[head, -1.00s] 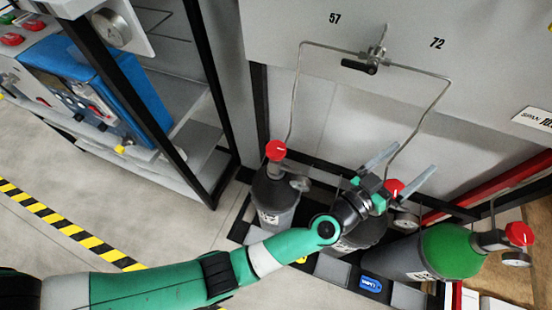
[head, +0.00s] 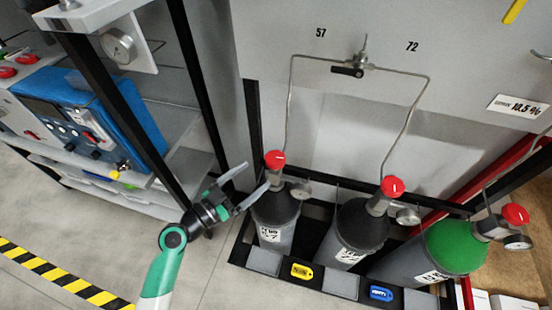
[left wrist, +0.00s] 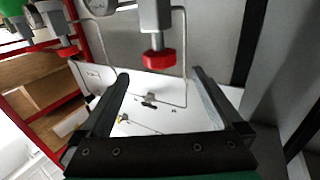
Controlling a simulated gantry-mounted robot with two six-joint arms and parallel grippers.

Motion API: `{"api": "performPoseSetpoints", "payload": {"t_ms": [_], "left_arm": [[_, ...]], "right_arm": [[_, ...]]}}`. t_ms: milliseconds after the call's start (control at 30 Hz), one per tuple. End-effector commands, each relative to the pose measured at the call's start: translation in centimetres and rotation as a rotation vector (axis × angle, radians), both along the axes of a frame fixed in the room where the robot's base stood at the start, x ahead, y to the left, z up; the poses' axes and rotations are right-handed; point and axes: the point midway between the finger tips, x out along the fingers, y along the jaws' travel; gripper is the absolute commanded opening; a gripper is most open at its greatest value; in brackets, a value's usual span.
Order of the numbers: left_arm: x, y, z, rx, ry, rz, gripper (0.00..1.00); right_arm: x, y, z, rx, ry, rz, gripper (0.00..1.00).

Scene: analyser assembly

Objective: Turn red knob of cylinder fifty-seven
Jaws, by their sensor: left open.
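Cylinder fifty-seven (head: 273,215) is the dark grey bottle standing left in the rack, under the panel number 57 (head: 321,33). Its red knob (head: 274,159) sits on top of the valve. My left gripper (head: 254,176) is open and empty, just left of this knob, with its fingers pointing towards the valve. In the left wrist view, which is upside down, a red knob (left wrist: 158,59) on a grey valve stem shows between and slightly beyond the two open fingertips (left wrist: 160,73). Contact between fingers and knob is not visible. My right gripper is not in view.
A second dark cylinder (head: 358,228) with a red knob (head: 392,186) stands to the right, then a green-topped cylinder (head: 455,248). Thin pipes (head: 289,105) run up to a black-handled valve (head: 347,72). A black frame post (head: 201,80) and blue device (head: 95,105) stand left.

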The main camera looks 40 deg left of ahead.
Motion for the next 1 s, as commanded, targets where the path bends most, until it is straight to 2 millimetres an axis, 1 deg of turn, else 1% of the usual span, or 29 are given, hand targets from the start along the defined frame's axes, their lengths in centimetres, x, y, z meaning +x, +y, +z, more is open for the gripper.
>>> {"api": "performPoseSetpoints", "payload": {"t_ms": [33, 200, 300, 400, 533, 767, 800, 867, 1000], "left_arm": [[1.1, -0.2, 0.2, 0.002, -0.003, -0.005, 1.00], [5.1, -0.2, 0.1, 0.002, -0.003, -0.004, 1.00], [7.1, -0.2, 0.2, 0.001, -0.003, -0.004, 1.00], [8.6, -0.2, 0.1, 0.000, -0.003, -0.002, 1.00], [9.5, -0.2, 0.1, 0.000, -0.002, -0.002, 1.00], [9.6, -0.2, 0.0, 0.000, -0.001, -0.001, 1.00], [9.6, -0.2, 0.0, 0.000, -0.001, -0.001, 0.96], [9.6, -0.2, 0.1, 0.000, -0.001, -0.001, 0.86], [9.6, -0.2, 0.1, 0.000, -0.001, -0.001, 0.60]], "right_arm": [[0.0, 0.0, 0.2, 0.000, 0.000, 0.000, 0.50], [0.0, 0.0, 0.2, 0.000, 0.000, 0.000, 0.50], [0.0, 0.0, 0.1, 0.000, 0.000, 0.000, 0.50], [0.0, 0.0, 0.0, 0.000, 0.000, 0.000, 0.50], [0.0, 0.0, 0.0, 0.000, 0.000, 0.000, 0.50], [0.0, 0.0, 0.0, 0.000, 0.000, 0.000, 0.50], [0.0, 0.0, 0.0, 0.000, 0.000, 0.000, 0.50], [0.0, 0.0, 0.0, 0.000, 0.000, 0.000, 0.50], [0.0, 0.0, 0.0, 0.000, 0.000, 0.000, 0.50]]}}
